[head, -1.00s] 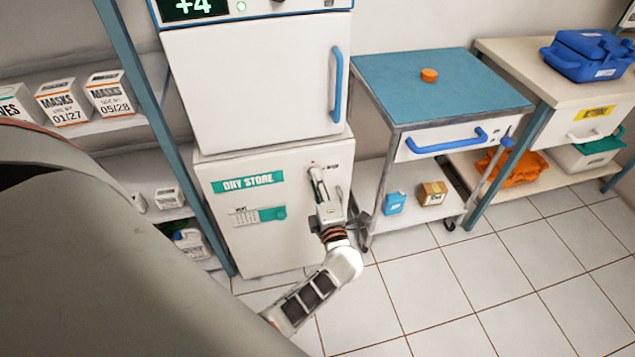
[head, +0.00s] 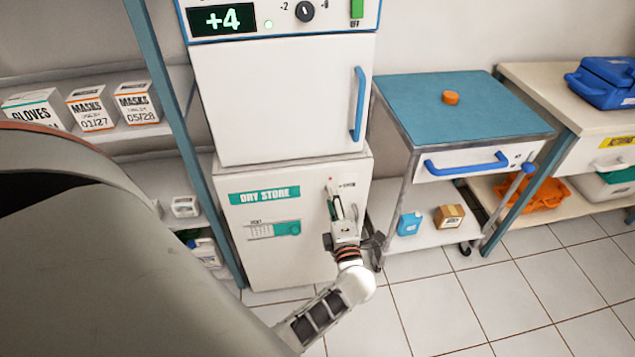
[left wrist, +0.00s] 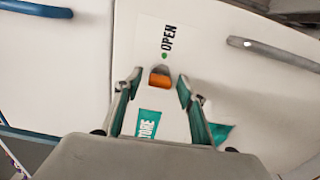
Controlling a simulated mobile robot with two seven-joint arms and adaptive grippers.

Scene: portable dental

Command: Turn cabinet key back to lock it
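The white dry-store cabinet (head: 285,262) stands under the fridge in the head view. My left gripper (head: 341,207) is at the upper right of its door; there the gripper hides the lock. In the left wrist view the two fingers (left wrist: 160,84) are spread apart. An orange and grey piece (left wrist: 160,77), which looks like the cabinet key, sits between the fingertips, with a gap on each side. The word OPEN and a green dot (left wrist: 165,56) are on the door just beyond it. My right gripper is not in view.
A grey bar handle (left wrist: 270,50) shows at upper right in the left wrist view. In the head view, a blue-topped trolley (head: 470,108) stands right of the cabinet and a shelf with mask boxes (head: 138,103) stands left. The tiled floor (head: 440,305) in front is clear.

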